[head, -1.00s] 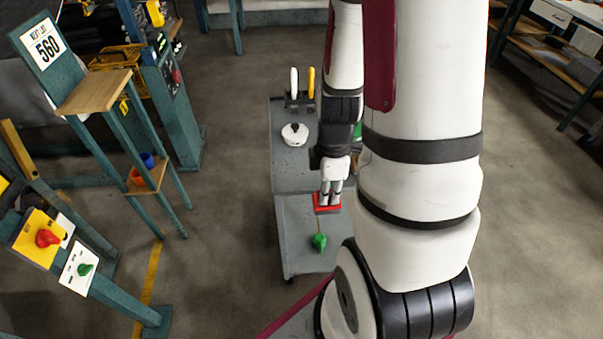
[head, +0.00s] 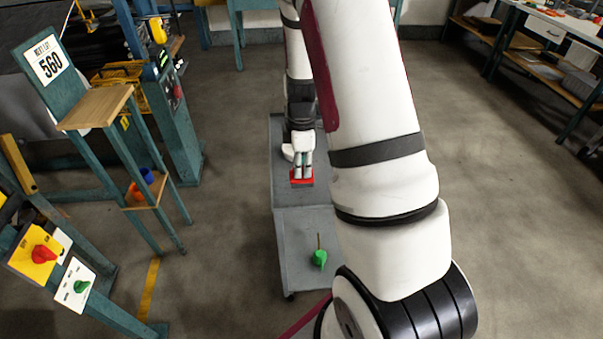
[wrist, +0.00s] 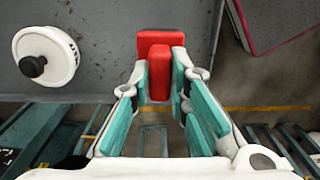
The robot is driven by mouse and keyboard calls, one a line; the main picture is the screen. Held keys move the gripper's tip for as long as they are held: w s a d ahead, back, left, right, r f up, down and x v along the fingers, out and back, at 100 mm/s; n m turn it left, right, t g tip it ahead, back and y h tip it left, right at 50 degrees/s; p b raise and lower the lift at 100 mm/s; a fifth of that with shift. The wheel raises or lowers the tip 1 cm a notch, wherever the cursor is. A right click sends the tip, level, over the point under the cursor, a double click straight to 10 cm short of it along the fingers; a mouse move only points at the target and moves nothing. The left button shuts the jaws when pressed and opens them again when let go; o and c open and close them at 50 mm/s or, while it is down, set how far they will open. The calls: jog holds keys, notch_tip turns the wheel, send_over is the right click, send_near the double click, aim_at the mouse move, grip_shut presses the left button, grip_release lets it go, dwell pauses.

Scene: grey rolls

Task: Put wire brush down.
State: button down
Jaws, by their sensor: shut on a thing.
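The red wire brush (head: 302,182) is between the fingertips of my gripper (head: 302,173) over the grey cart (head: 283,187). In the wrist view, the brush (wrist: 155,41) shows as a red block with a wider red part beyond it. My gripper (wrist: 160,82) is closed on the block from both sides. No bristles are visible. I cannot tell whether the brush touches the cart surface (wrist: 100,45). My arm hides part of the cart in the head view.
A white round thing with a black knob (wrist: 45,55) sits left of the brush; it is mostly hidden in the head view (head: 287,151). A green-ended tool (head: 319,258) lies on the cart's near part. A teal stand (head: 130,160) is at left. Floor surrounds the cart.

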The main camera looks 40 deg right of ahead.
jog(key=shift+f, duration=1.6)
jog(key=c, duration=1.5)
grip_release()
jog(key=shift+w, duration=0.1)
jog(key=shift+c, duration=0.2)
jog(key=shift+f, duration=0.2)
notch_tip(320, 180, up, 14)
jog(key=s+a+r+m+t, duration=0.1)
jog(key=s+a+r+m, duration=0.1)
jog(key=s+a+r, duration=0.3)
jog(key=s+a+r+m+t, duration=0.1)
jog(key=s+a+r+m, duration=0.2)
jog(key=a+r, duration=0.4)
jog(key=s+a+r+m, duration=0.2)
jog(key=s+a+m, duration=0.1)
jog(key=s, duration=0.4)
jog(key=s+a+r+m+t, duration=0.1)
jog(key=s+a+r+m, duration=0.1)
jog(key=s, duration=0.5)
jog(key=shift+s+a+r+m+p, duration=0.35)
jog(key=shift+a+m, duration=0.25)
jog(key=shift+a, duration=0.65)
jog(key=shift+w+r, duration=0.1)
